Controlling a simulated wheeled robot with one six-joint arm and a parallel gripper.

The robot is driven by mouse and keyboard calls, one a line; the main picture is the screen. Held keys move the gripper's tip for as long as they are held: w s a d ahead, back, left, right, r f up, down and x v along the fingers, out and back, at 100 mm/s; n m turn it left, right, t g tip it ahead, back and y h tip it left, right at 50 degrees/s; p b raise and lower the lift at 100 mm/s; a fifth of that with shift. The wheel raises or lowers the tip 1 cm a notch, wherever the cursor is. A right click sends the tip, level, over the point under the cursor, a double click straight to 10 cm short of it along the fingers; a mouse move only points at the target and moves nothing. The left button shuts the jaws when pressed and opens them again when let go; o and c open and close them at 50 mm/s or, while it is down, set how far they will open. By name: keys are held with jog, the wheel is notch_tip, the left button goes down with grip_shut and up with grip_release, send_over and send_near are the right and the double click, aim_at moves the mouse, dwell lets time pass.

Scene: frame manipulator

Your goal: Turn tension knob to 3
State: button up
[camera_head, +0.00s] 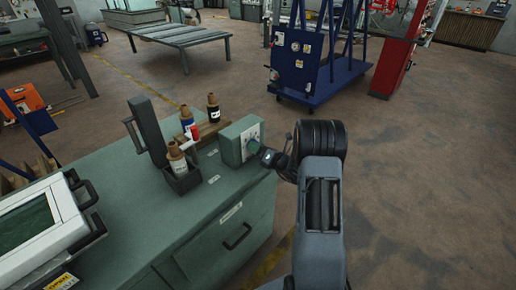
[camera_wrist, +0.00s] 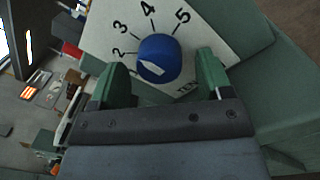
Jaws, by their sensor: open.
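The tension knob (camera_wrist: 158,58) is blue with a white pointer mark low on its face, toward its lower left side, not at the 3. Its white dial plate (camera_wrist: 205,35) shows 2, 3, 4 and 5 around the knob, with part of a label at the lower right. My gripper (camera_wrist: 162,64) is open, its two green fingers on either side of the knob with gaps to it. In the head view my gripper (camera_head: 266,155) is close to the green control box (camera_head: 238,140), and the knob is too small to make out.
The box stands at the right end of a green cabinet (camera_head: 215,240). Bottles (camera_head: 213,108) and a black holder (camera_head: 181,178) stand left of it. A white-framed screen unit (camera_head: 40,225) is at the far left.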

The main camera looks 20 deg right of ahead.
jog(key=v, duration=1.3)
jog(key=shift+s, duration=0.2)
jog(key=shift+d, duration=0.1)
